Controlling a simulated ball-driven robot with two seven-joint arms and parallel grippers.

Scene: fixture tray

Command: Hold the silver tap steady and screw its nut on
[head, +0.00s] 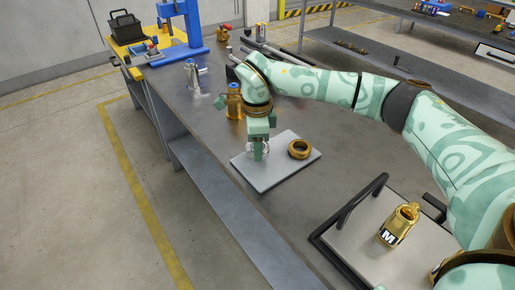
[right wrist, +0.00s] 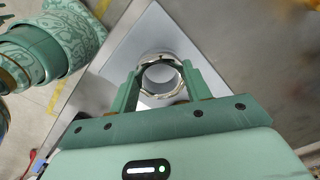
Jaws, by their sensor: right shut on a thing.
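My right gripper (head: 258,154) points down over a grey plate (head: 270,182) on the bench. It is shut on a silver nut, a ring whose rim shows between the two fingers in the right wrist view (right wrist: 158,61). In the head view the fingers hide most of the nut; whether it touches the plate is unclear. The silver tap (head: 192,76) stands upright on the bench farther back, apart from the gripper.
A brass nut (head: 300,149) lies on the plate beside my right gripper. A brass tap (head: 234,103) stands behind my wrist. A gold tap (head: 399,225) marked M lies on a black-handled tray (head: 352,226) at front right. A blue stand (head: 183,35) is at the back.

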